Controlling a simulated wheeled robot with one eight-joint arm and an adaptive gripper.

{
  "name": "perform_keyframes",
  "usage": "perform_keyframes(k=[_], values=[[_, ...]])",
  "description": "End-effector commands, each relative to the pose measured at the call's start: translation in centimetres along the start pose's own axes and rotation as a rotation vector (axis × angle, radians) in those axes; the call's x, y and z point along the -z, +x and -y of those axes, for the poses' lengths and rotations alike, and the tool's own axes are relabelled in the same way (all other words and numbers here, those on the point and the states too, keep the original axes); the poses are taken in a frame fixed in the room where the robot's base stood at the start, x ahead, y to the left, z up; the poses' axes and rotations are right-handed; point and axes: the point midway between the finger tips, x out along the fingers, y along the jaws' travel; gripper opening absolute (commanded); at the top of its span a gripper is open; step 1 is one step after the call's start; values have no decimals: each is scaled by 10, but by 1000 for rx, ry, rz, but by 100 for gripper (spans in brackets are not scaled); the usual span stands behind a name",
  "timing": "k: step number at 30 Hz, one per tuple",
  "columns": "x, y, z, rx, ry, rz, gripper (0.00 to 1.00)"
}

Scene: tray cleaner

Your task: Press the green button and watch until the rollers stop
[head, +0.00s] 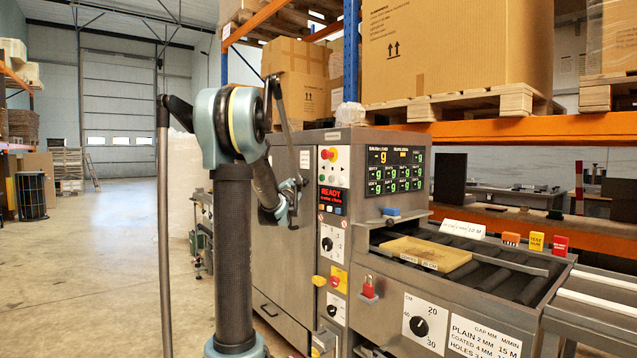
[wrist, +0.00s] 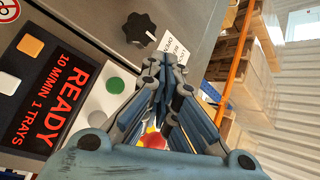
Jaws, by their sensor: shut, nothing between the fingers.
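In the head view my gripper (head: 298,185) hangs in front of the machine's left side, near the panel. The display (head: 331,195) reads READY; it also shows in the wrist view (wrist: 48,95). Dark rollers (head: 500,276) lie in the machine's bed, with a yellowish tray (head: 425,252) on them.
A red mushroom button (head: 329,153) tops the panel; something red (wrist: 153,140) shows partly behind my fingers. A black knob (wrist: 139,28) and an orange button (wrist: 31,45) are nearby. Open floor (head: 100,280) lies left.

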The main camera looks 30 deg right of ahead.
Motion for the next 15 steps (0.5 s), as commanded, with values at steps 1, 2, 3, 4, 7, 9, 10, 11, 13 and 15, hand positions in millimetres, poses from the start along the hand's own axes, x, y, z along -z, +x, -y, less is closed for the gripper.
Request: perform_keyframes(k=[1,2,3,4,7,9,10,11,13,15], values=[[2,3,-2,-1,-1,-1,0],[4,5,-4,-1,-1,-1,0],[6,8,-6,-2,-2,-1,0],[8,11,-8,-2,-2,-1,0],[14,19,-14,-1,-3,-1,0],[18,25,-18,-2,-2,-1,0],[20,28,-20,-2,-3,-1,0],[22,30,-22,-2,-2,-1,0],[26,36,-26,-1,-2,-1,0],[30,41,-30,-1,-1,-1,0]])
